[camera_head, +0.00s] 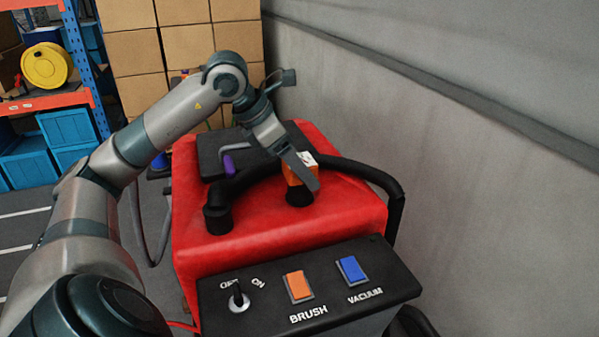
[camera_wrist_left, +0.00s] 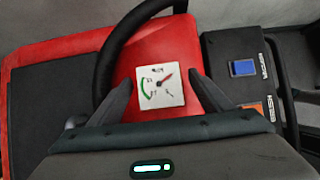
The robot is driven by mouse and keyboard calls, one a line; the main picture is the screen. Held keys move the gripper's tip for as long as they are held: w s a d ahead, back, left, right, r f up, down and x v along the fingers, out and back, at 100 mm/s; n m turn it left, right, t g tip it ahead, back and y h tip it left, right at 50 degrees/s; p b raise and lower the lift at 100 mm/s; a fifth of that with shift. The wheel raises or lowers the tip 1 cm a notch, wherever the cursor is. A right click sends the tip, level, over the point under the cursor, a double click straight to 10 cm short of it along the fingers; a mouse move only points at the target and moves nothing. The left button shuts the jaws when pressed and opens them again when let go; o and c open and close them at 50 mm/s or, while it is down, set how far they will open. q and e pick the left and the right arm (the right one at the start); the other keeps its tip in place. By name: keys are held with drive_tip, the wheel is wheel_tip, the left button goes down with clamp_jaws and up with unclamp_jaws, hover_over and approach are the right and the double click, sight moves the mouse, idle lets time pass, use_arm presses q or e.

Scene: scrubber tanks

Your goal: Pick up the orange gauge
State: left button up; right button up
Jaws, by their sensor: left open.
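The orange gauge (camera_head: 292,176) sits on top of the red scrubber (camera_head: 340,205), partly hidden behind my left gripper (camera_head: 309,172). In the left wrist view the gauge shows its square white dial (camera_wrist_left: 160,86) with a red needle and a green arc. My left gripper (camera_wrist_left: 160,92) is open, with one finger on each side of the dial in that view. I cannot tell whether the fingers touch it. My right gripper is in neither view.
A black hose (camera_head: 350,170) curves behind the gauge. A purple handle (camera_head: 229,164) lies by the black lid (camera_head: 212,148). The control panel (camera_head: 330,315) is in front. A grey wall (camera_head: 480,170) stands close on the right, and cardboard boxes (camera_head: 130,55) stand behind.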

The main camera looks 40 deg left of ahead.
use_arm(q)
drive_tip(key=shift+c, duration=1.3)
drive_tip(key=c, duration=1)
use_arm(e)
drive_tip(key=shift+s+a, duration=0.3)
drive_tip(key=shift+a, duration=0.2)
use_arm(q)
drive_tip(key=shift+r, duration=0.15)
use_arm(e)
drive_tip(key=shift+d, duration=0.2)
use_arm(q)
drive_tip(key=shift+a+r, duration=0.1)
drive_tip(key=shift+r, duration=2)
drive_tip(key=s+d+r, duration=0.2)
drive_tip(key=d+r, duration=0.4)
drive_tip(key=d, duration=0.5)
drive_tip(key=shift+s+d+r, duration=0.3)
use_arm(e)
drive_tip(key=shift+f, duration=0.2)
